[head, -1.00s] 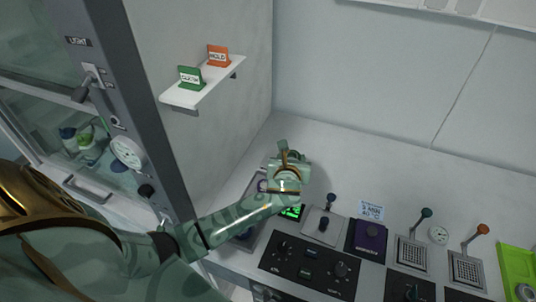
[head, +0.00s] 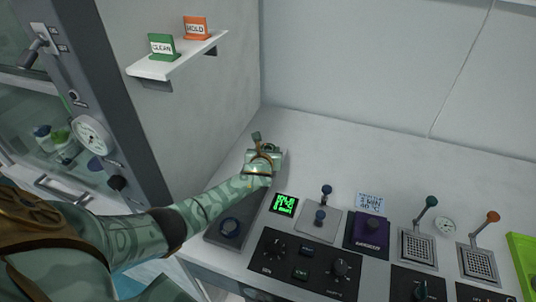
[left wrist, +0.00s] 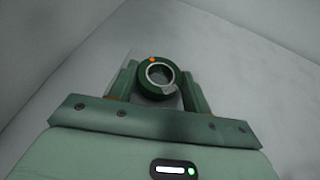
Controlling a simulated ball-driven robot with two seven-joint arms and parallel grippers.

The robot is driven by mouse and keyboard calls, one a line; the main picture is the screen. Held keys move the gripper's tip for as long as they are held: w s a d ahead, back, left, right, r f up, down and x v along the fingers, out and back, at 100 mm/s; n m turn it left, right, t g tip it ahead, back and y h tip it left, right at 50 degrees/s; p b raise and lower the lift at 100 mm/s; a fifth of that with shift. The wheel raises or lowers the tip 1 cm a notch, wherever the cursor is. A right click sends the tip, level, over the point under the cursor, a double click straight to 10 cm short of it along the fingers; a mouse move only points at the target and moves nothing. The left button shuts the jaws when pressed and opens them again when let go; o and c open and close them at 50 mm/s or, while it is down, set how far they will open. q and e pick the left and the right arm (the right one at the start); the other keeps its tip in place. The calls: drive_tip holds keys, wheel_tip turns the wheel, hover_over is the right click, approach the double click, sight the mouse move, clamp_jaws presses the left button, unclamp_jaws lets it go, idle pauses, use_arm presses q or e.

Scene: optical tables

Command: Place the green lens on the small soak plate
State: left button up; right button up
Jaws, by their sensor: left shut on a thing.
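My left gripper (left wrist: 158,88) is shut on the green lens (left wrist: 144,90), a dark green ring with an orange dot and a pale inner rim. The lens sits between the two fingers in the left wrist view. In the head view my left gripper (head: 262,160) is over the back left of the bench, and I cannot make out the lens there. My right gripper is not in view.
A lit green display (head: 284,203), a black knob panel (head: 268,262), a purple box (head: 366,236) and lever units (head: 418,247) stand along the bench front. A shelf (head: 178,58) with green and orange signs juts from the left wall. The bench behind the instruments is clear.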

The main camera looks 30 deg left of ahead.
use_arm(q)
drive_tip(key=shift+r, duration=0.15)
drive_tip(key=o, duration=0.6)
drive_tip(key=shift+f, duration=0.2)
drive_tip(key=o, duration=0.4)
